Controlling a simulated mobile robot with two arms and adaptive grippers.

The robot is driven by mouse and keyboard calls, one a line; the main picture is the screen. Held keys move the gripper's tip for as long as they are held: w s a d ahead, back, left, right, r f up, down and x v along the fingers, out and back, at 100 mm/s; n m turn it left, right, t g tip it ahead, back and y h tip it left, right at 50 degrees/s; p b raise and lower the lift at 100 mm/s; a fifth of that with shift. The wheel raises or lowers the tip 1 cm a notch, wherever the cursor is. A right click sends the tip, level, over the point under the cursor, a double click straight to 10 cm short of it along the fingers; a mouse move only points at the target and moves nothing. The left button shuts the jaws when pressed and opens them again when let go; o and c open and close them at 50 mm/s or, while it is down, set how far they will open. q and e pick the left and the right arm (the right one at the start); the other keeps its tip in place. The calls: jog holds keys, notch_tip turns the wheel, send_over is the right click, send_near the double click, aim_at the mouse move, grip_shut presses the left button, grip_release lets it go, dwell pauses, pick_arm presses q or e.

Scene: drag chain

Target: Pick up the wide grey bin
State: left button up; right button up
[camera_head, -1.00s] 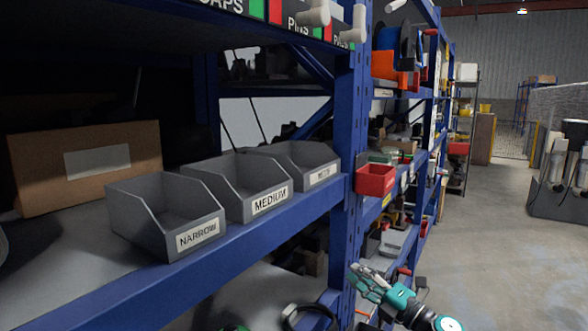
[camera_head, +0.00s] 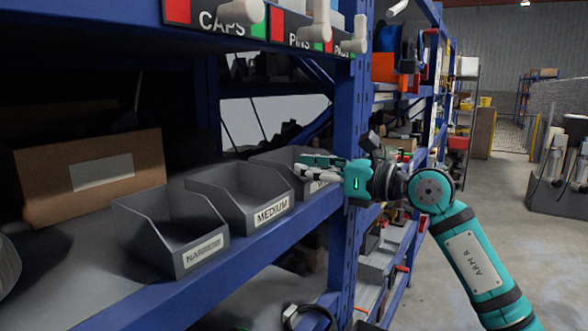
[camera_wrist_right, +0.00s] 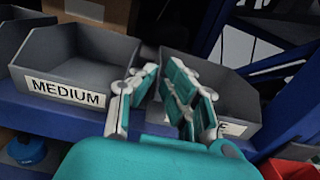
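The wide grey bin (camera_head: 277,157) is the farthest of three grey bins in a row on the blue rack shelf. In the head view my right arm partly covers it and its label. My right gripper (camera_head: 302,165) is at its front rim, with its fingers pointing left. In the right wrist view the fingers (camera_wrist_right: 163,68) are apart with a gap between the tips. They overlap the left front part of the wide bin (camera_wrist_right: 235,92) and hide most of its label. I cannot tell whether they touch it. My left gripper is not in view.
The MEDIUM bin (camera_head: 240,187) stands just beside the wide one, with the NARROW bin (camera_head: 172,225) nearer. A cardboard box (camera_head: 90,180) is behind them. A blue rack upright (camera_head: 347,130) stands close to the wide bin. An upper shelf (camera_head: 120,22) overhangs the row.

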aim_at(275, 163)
jog(key=shift+x, duration=1.1)
jog(key=p+x, duration=0.2)
jog(key=x, duration=0.2)
jog(key=shift+w+a, duration=0.55)
jog(key=shift+a, duration=0.15)
jog(key=shift+d, duration=0.15)
grip_shut()
